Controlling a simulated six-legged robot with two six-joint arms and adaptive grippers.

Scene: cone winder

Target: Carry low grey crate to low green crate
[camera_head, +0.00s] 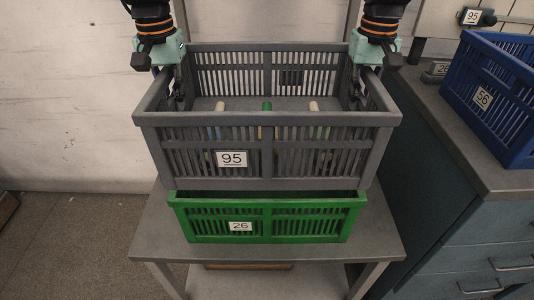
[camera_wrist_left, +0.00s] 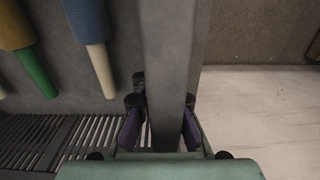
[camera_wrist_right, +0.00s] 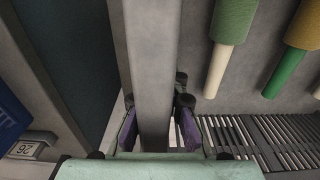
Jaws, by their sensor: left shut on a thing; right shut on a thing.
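The low grey crate (camera_head: 300,160) with label 95 hangs level between my grippers, with several yarn cones (camera_head: 266,130) inside. My left gripper (camera_head: 178,88) is shut on its left wall rim, which shows between the fingers in the left wrist view (camera_wrist_left: 168,60). My right gripper (camera_head: 358,88) is shut on its right wall rim, likewise in the right wrist view (camera_wrist_right: 150,65). The low green crate (camera_head: 300,222) with label 26 stands on a grey stand, below the grey crate in the picture. The grey crate hides its rear; I cannot tell whether they touch.
The grey stand (camera_head: 375,235) has bare top on both sides of the green crate. A bench (camera_head: 445,125) close on the right carries a blue crate (camera_head: 500,95) labelled 56 and a small label block (camera_head: 437,70). A pale wall (camera_head: 70,100) and open floor (camera_head: 70,240) lie left.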

